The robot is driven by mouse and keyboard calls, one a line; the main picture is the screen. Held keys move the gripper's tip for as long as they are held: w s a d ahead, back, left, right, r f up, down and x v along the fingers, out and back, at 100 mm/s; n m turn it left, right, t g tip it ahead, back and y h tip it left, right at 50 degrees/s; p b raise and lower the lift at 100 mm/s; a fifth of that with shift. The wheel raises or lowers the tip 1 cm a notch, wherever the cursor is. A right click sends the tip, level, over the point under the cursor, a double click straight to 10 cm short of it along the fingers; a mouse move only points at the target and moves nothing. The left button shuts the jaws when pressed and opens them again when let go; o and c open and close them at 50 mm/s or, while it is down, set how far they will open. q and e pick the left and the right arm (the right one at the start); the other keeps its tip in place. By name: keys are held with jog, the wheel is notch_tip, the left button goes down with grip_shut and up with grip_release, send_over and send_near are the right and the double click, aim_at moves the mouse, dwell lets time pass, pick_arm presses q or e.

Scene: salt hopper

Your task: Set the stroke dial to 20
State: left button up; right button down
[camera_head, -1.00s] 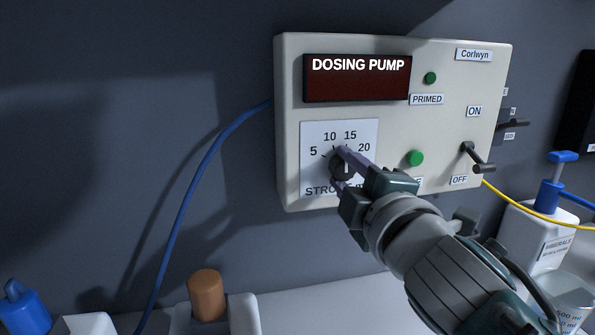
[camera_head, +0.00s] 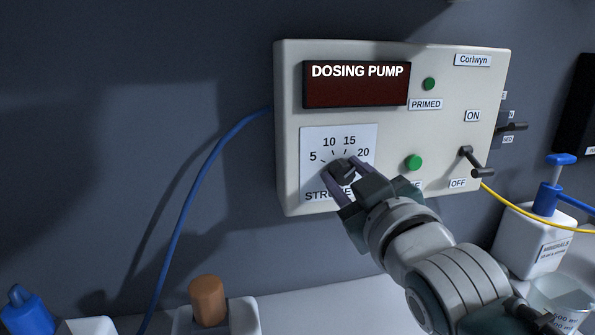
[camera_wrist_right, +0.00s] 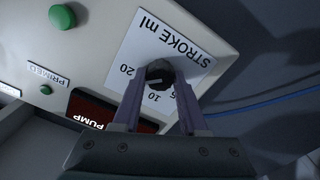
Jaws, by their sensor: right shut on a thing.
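The stroke dial (camera_head: 341,172) is a dark round knob on a white scale plate (camera_head: 314,141) marked 5, 10, 15 and 20, on the dosing pump box (camera_head: 440,130). My right gripper (camera_head: 346,178) is shut on the dial, one finger on each side. The right wrist view also shows the dial (camera_wrist_right: 160,72) between the fingers, with a pale line on it. That line points toward the side of the 20, seemingly between 15 and 20; the 15 is hidden there by a finger. My left gripper is not in view.
The box also carries a dark red display (camera_head: 356,84), a green button (camera_head: 413,162) and a toggle lever (camera_head: 472,160) by the ON and OFF labels, close to my right arm. A white bottle with a blue pump top (camera_head: 530,240) stands at the right.

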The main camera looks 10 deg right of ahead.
jog(key=shift+m, duration=1.1)
jog(key=shift+c, duration=2.2)
grip_release()
jog(key=shift+s, duration=0.25)
jog(key=s, duration=0.9)
jog(key=shift+s+d, duration=0.25)
